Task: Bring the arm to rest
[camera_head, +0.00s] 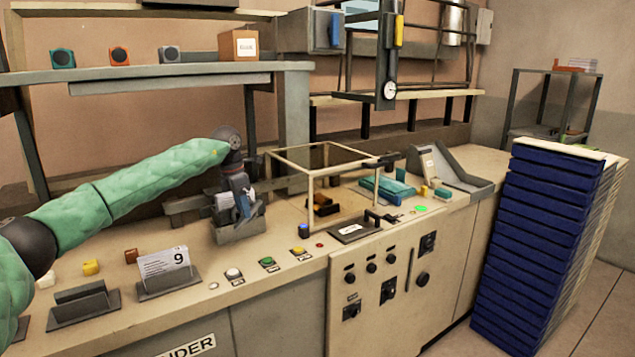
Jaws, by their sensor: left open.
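My left arm (140,182), in a green quilted sleeve, reaches in from the left over the bench. Its dark wrist bends down near the middle of the picture. My left gripper (243,202) points down at a small grey holder (240,230) on the bench and is open. Dark and pale pieces overlap around the fingers, so I cannot tell whether the fingers touch anything in the holder. My right gripper is not in view.
A card marked 9 (166,265) stands in a holder left of the gripper. Push buttons (268,263) line the bench front. A cream frame (311,190) stands to the right. A shelf (170,70) runs behind the arm. Stacked blue trays (535,240) stand at the right.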

